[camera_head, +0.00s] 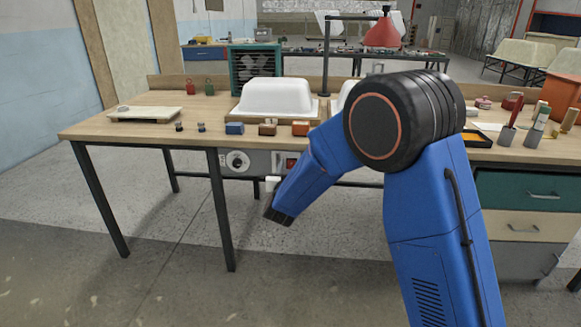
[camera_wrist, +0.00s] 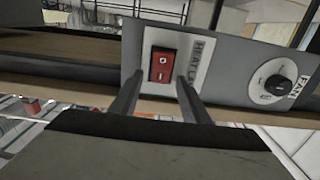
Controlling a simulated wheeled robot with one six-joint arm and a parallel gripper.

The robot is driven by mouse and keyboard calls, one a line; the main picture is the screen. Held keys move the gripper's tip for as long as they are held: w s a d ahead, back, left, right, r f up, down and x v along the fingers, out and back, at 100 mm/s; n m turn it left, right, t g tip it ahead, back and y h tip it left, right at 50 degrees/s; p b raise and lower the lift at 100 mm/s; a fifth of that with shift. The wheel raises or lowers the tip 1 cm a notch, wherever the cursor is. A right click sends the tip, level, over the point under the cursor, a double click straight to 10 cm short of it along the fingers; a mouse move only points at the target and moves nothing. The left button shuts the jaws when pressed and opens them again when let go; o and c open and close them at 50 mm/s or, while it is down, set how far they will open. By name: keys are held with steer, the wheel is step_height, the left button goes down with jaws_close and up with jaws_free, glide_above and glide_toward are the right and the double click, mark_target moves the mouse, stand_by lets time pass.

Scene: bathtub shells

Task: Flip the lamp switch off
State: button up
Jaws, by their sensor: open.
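The lamp switch (camera_wrist: 163,66) is a red rocker marked 0 and I, on a white plate lettered "HEAT L…", the rest cut off by my finger. It sits on a grey control panel (camera_wrist: 226,75) and also shows in the head view (camera_head: 291,163) under the workbench's front edge. My gripper (camera_wrist: 160,78) is open and empty, with one finger on each side of the switch in the wrist picture. Contact cannot be told. In the head view my gripper (camera_head: 271,184) is just below the panel. A red lamp (camera_head: 383,34) hangs over the bench.
A black fan knob (camera_wrist: 275,86) is beside the switch on the panel. Drawers (camera_head: 535,192) stand at right. Floor in front is clear.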

steer(key=c, duration=1.1)
steer(key=shift+o, duration=0.2)
steer(key=shift+f+t, duration=0.3)
steer(key=shift+t, duration=0.3)
steer(key=shift+s+f+t, duration=0.2)
steer(key=shift+t, duration=0.9)
steer(key=o, duration=1.1)
steer(key=shift+c, duration=0.2)
steer(key=shift+s, duration=0.1)
steer(key=v, duration=1.7)
